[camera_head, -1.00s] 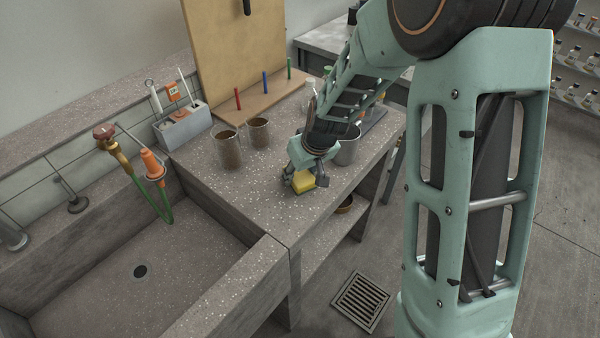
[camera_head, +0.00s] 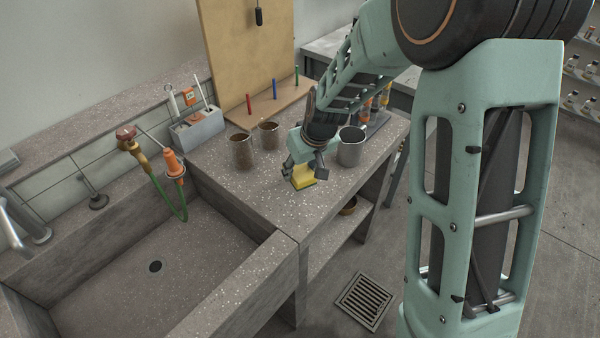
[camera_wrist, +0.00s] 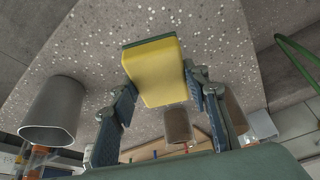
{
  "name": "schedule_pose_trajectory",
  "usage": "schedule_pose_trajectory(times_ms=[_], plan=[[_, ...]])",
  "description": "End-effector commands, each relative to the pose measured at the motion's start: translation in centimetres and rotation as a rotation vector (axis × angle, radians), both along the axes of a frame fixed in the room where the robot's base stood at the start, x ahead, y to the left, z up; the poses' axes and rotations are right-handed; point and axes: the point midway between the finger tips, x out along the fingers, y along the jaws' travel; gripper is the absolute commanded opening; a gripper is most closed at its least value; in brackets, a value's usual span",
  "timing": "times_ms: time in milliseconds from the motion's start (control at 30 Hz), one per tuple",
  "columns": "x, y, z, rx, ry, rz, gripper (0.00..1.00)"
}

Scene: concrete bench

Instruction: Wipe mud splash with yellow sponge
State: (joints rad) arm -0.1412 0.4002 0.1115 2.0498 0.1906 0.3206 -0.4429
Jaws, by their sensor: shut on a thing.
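The yellow sponge (camera_head: 302,178) with a green scouring side is near the front of the speckled bench top, in the head view. My gripper (camera_head: 303,170) is shut on it from above. In the wrist view the sponge (camera_wrist: 153,74) sits tilted between the two fingers of my gripper (camera_wrist: 160,92), its yellow side facing the camera and a green edge at the top. I cannot tell whether it touches the bench. I see no mud splash in either view; it may be hidden by the arm or sponge.
A grey metal cup (camera_head: 350,147) stands just right of my gripper. Two brown-filled containers, one nearer (camera_head: 242,151) and one farther (camera_head: 267,135), stand behind left. The sink (camera_head: 150,240) lies left. The bench top (camera_head: 250,190) between sink and sponge is clear.

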Motion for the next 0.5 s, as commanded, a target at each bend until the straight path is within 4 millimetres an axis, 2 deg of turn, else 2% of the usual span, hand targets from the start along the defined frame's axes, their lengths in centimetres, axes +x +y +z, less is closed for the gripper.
schedule_pose_trajectory(times_ms=[33, 233, 500], plan=[[0.1, 0.0, 0.9, 0.000, -0.001, -0.001, 0.20], [0.4, 0.0, 2.5, 0.001, -0.002, -0.002, 0.20], [0.5, 0.0, 2.9, 0.000, 0.000, -0.002, 0.20]])
